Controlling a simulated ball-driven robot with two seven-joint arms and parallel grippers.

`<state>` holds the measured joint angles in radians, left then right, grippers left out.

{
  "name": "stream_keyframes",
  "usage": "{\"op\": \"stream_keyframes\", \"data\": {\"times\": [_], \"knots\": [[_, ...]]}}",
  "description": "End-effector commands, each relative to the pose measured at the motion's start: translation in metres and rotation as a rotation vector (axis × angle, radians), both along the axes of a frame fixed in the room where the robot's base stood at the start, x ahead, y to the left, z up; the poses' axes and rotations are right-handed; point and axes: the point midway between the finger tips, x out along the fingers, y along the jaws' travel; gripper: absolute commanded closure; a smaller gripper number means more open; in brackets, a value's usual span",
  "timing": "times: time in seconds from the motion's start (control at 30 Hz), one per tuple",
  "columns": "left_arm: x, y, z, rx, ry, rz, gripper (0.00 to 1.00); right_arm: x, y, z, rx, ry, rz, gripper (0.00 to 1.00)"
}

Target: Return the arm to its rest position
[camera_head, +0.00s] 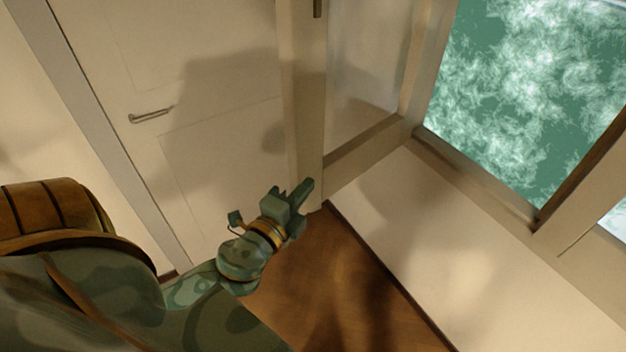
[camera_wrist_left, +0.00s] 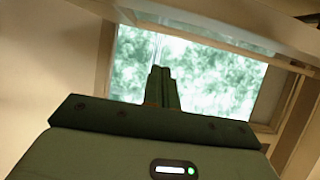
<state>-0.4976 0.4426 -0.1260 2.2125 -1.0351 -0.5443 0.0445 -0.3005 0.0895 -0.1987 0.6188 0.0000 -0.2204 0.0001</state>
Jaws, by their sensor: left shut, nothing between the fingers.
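My left arm comes in from the lower left in the head view and reaches out over the floor. My left gripper (camera_head: 307,187) is green, shut and empty. It appears in front of or close to the lower corner of an opened window sash (camera_head: 302,120); I cannot tell whether they touch. In the left wrist view the shut fingers (camera_wrist_left: 162,72) point toward the bright window opening (camera_wrist_left: 220,80), with nothing between them. My right gripper is not in view.
A closed white door (camera_head: 215,150) with a metal handle (camera_head: 150,115) is at the left. The window opening (camera_head: 520,90) with its frame (camera_head: 475,180) is at the upper right, above a pale wall (camera_head: 470,260). Brown wooden floor (camera_head: 330,280) shows below the gripper.

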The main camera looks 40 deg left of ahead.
Motion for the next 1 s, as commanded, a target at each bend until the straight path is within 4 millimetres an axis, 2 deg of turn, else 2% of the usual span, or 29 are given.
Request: {"op": "stream_keyframes", "data": {"times": [0.13,0.33,0.47,0.73,0.77,0.87,0.97,1.0], "knots": [[-0.026,-0.002,-0.004,-0.003,0.004,0.001,1.0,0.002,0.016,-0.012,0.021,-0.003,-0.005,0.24],[-0.053,-0.004,-0.003,-0.002,0.003,0.0,1.0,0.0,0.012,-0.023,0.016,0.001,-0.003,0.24],[-0.059,-0.005,-0.001,0.0,0.001,0.0,1.0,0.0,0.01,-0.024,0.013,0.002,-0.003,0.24],[-0.06,-0.007,-0.001,-0.015,0.005,-0.01,1.0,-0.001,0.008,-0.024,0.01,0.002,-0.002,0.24],[-0.06,-0.007,-0.007,-0.032,0.022,-0.014,1.0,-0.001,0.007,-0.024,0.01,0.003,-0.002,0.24],[-0.063,-0.002,-0.05,-0.09,0.119,-0.012,1.0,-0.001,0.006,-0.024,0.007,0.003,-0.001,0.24],[-0.077,0.006,-0.123,-0.188,0.281,0.014,1.0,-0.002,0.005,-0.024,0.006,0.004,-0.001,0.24],[-0.086,0.011,-0.158,-0.235,0.354,0.035,1.0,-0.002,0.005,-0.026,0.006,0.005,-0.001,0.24]]}}
